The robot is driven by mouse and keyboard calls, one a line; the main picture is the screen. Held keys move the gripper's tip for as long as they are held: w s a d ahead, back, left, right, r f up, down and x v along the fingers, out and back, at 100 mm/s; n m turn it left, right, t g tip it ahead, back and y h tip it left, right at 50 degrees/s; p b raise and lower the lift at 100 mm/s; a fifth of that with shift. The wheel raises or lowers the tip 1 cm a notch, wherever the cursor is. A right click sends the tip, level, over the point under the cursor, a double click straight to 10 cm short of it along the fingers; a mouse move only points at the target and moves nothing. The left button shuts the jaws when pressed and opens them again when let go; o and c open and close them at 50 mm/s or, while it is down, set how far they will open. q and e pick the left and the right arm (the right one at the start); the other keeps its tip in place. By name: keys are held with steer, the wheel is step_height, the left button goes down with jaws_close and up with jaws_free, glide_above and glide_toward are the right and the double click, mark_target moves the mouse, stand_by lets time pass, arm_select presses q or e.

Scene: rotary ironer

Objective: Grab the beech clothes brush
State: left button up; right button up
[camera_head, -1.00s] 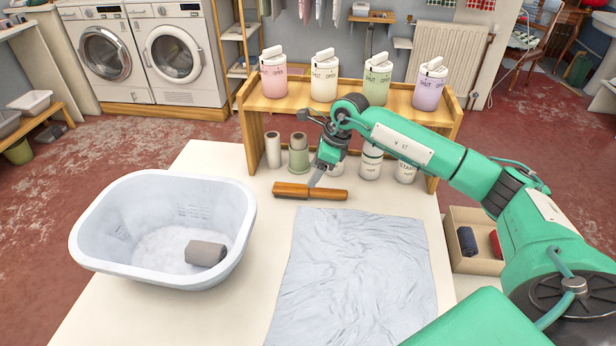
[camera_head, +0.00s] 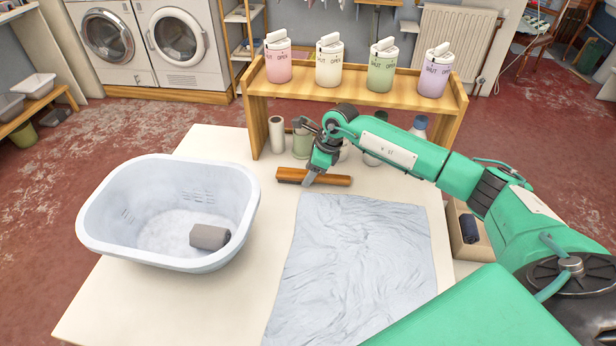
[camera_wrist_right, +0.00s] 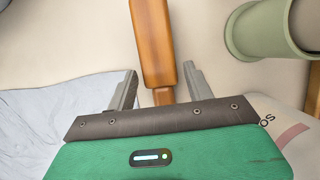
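The beech clothes brush (camera_head: 330,180) lies on the pale table, in front of the wooden shelf and just behind the light cloth. In the right wrist view the brush (camera_wrist_right: 154,45) runs from the top edge down between the fingers, with its lower part hidden by the gripper body. My right gripper (camera_head: 308,181) is low over the brush's left half. In the right wrist view it is open (camera_wrist_right: 160,82), one finger on each side of the brush, with gaps visible. Contact with the brush cannot be told. My left gripper is not in view.
A green container (camera_wrist_right: 265,35) is close to the right finger in the wrist view. A white basin (camera_head: 110,235) holding a grey roll (camera_head: 209,237) stands left. A wooden shelf (camera_head: 350,90) carries several lidded canisters behind. A light cloth (camera_head: 355,265) covers the front table.

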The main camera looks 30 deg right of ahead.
steer(key=c, duration=0.8)
steer(key=shift+s+r, duration=0.1)
steer(key=shift+r, duration=0.1)
